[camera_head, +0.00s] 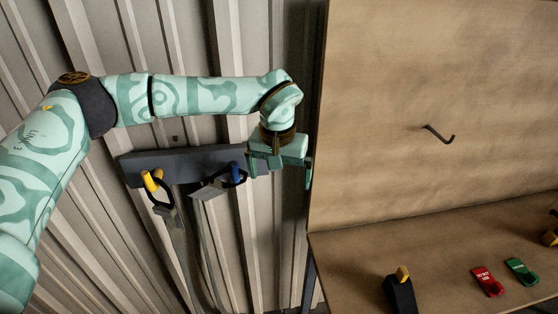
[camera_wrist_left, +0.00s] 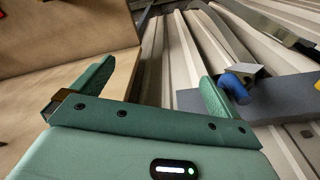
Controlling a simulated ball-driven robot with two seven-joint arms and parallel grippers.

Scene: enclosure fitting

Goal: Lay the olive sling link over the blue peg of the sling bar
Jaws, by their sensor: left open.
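The dark grey sling bar (camera_head: 180,160) is on the corrugated wall and also shows in the left wrist view (camera_wrist_left: 275,102). Its blue peg (camera_head: 236,173) is at the right; it also shows in the left wrist view (camera_wrist_left: 236,82). A dark loop with a grey, flat end piece (camera_head: 208,190) and a strap hangs at the blue peg. Another dark loop (camera_head: 163,203) with an olive-grey strap hangs at the yellow peg (camera_head: 150,181). I cannot tell which is the olive link. My left gripper (camera_head: 282,168) is open and empty, right of the blue peg. My right gripper is out of view.
A wooden panel (camera_head: 420,70) with a dark hook (camera_head: 438,133) stands at the right. Another dark item is cut off at the right edge.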

